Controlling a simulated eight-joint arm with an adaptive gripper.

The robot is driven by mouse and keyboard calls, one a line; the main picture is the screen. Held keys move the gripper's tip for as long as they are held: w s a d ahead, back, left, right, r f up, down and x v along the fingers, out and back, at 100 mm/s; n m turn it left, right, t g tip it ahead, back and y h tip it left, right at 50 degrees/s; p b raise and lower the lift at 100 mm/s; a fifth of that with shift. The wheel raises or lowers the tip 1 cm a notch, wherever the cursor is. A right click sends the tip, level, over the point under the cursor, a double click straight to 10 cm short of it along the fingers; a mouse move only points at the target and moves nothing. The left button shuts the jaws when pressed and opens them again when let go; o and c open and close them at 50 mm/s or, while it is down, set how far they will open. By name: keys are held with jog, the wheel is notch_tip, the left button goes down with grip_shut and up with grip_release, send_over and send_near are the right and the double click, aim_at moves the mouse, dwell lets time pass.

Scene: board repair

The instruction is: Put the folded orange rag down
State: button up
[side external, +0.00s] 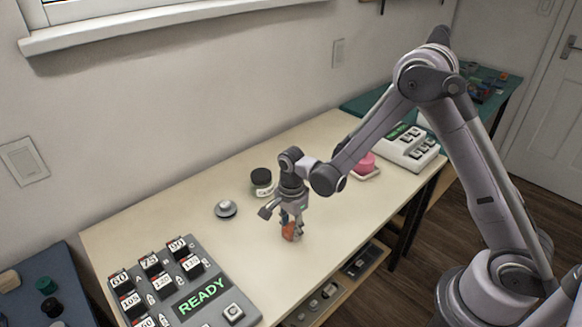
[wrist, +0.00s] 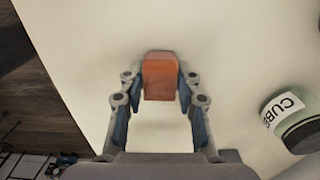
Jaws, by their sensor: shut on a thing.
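The folded orange rag (wrist: 160,76) is between the fingertips of my gripper (wrist: 158,82) in the wrist view. My gripper is shut on it, with one finger on each side. In the side external view my gripper (side external: 289,222) points down over the pale table (side external: 190,212), near its front edge, and the orange rag (side external: 290,232) shows at the fingertips. I cannot tell whether the rag touches the table.
A jar with a dark lid (side external: 262,182) stands behind my gripper; its label reads CUBE in the wrist view (wrist: 290,107). A round silver knob (side external: 226,209) is left of it. A grey READY panel (side external: 185,285) is at the front left. A pink thing (side external: 364,164) lies farther right.

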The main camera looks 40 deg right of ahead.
aim_at(292, 228)
jog(key=shift+f, duration=0.15)
jog(key=o, duration=0.9)
jog(key=shift+o, duration=0.2)
notch_tip(292, 228, up, 12)
jog(key=s+d+r+n+t, duration=0.2)
jog(key=s+r+n+t, duration=0.1)
jog(key=s+r+n, duration=0.2)
jog(key=s+d+r+n+t, duration=0.3)
jog(key=s+r+n, duration=0.3)
jog(key=s+n, duration=0.3)
jog(key=shift+s+n+t, duration=0.35)
jog(key=shift+n+t, duration=0.25)
jog(key=shift+n, duration=1.4)
jog(key=shift+f, duration=0.1)
